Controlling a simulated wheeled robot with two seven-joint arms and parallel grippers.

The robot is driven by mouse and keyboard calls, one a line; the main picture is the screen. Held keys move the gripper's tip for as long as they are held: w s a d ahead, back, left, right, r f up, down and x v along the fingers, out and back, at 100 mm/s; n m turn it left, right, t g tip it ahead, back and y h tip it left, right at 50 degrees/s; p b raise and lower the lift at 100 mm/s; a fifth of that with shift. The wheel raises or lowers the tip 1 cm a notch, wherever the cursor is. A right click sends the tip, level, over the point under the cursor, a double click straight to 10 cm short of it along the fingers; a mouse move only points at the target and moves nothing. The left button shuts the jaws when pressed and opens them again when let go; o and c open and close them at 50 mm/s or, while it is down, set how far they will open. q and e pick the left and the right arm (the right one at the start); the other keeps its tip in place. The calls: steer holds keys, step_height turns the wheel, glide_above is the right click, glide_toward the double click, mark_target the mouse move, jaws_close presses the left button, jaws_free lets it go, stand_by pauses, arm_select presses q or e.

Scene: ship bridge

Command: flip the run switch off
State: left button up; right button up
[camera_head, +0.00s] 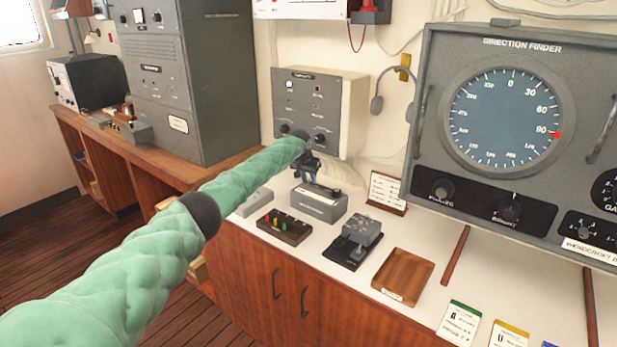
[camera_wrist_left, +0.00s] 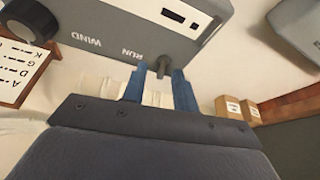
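The run switch (camera_wrist_left: 160,66) is a small dark lever on the face of a grey box (camera_wrist_left: 120,22), beside the lettering "RUN", which appears upside down in the left wrist view. The box also shows in the head view (camera_head: 318,206), on the white counter. My left gripper (camera_wrist_left: 159,72) is open, with one blue finger on each side of the lever. Gaps seem to show between lever and fingers; contact cannot be told. In the head view my left gripper (camera_head: 307,170) is just above and behind the box. My right gripper is not in view.
A black knob (camera_wrist_left: 28,20) sits on the box's side near a code card (camera_head: 387,192). A block with coloured pegs (camera_head: 284,227), a telegraph key (camera_head: 353,241) and a wooden tray (camera_head: 402,276) stand in front. A grey panel (camera_head: 318,110) is behind.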

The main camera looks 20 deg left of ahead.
arm_select(q)
steer(key=shift+f, duration=0.2)
steer(key=shift+r, duration=0.1)
jaws_close()
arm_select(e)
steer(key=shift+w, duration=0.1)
